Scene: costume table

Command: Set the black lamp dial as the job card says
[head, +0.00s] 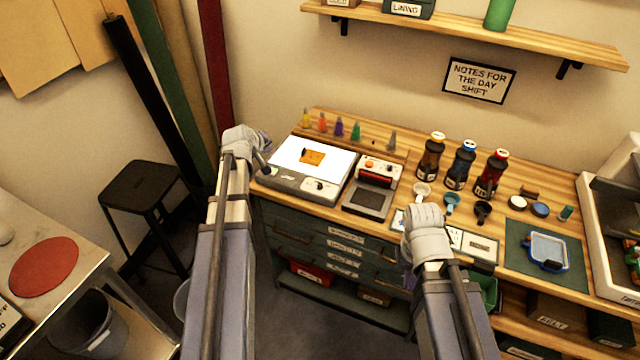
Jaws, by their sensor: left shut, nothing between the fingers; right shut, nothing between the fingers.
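A grey light box (283,184) with a lit white top stands at the left end of the wooden bench. A small dark dial (319,186) sits on a pale plate at its front right corner; its pointer setting is too small to read. Pale cards (470,242) lie on the bench near my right arm; I cannot read them or tell which is the job card. My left gripper (264,141) is shut and empty beside the light box's left edge, apart from the dial. My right gripper (406,252) is shut and empty at the bench's front edge, partly hidden by its wrist.
An orange piece (312,157) lies on the lit panel. Bottles (458,165), small cups (452,200) and a green mat (520,258) fill the right side. A wall sign (479,81) reads "Notes for the day shift".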

